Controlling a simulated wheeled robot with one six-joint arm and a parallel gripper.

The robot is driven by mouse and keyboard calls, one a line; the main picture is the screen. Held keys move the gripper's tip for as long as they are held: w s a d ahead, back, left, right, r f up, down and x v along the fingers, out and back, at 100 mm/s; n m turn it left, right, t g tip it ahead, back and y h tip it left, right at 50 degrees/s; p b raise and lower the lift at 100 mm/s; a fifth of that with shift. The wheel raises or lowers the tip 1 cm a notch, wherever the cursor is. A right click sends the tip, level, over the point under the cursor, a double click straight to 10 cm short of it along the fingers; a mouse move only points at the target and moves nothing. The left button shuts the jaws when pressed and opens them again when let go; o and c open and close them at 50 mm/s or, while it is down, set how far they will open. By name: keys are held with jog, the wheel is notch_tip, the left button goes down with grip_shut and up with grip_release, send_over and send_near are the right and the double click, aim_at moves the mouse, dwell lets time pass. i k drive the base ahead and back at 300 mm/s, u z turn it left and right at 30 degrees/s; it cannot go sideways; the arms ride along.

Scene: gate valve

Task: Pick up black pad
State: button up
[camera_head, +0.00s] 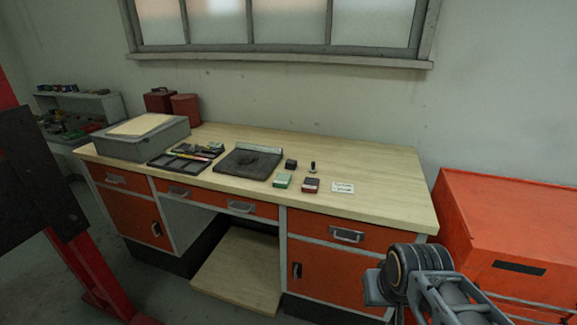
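A flat dark square pad (248,165) lies on the pale wooden top of the workbench (380,182), left of the middle, with a light strip along its back edge. A small black block (291,164) sits just right of it, and I cannot tell for sure which of the two is the black pad. Both are uncovered and apart from my arm. Part of my arm shows at the lower right, in front of the bench, but my gripper's fingers are not in view.
A green-and-white box (282,181), a dark red box (311,185), a small upright item (312,167) and a white card (342,187) lie nearby. A divided tray (180,160) and a grey bin (140,143) stand left. An orange chest (510,230) stands right. The bench's right end is clear.

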aim_at(291, 164)
jog(key=k, duration=0.6)
jog(key=u, duration=0.55)
jog(key=i, duration=0.6)
jog(key=u, duration=0.75)
jog(key=i, duration=0.9)
jog(key=z, duration=0.6)
jog(key=i, duration=1.05)
jog(key=z, duration=0.8)
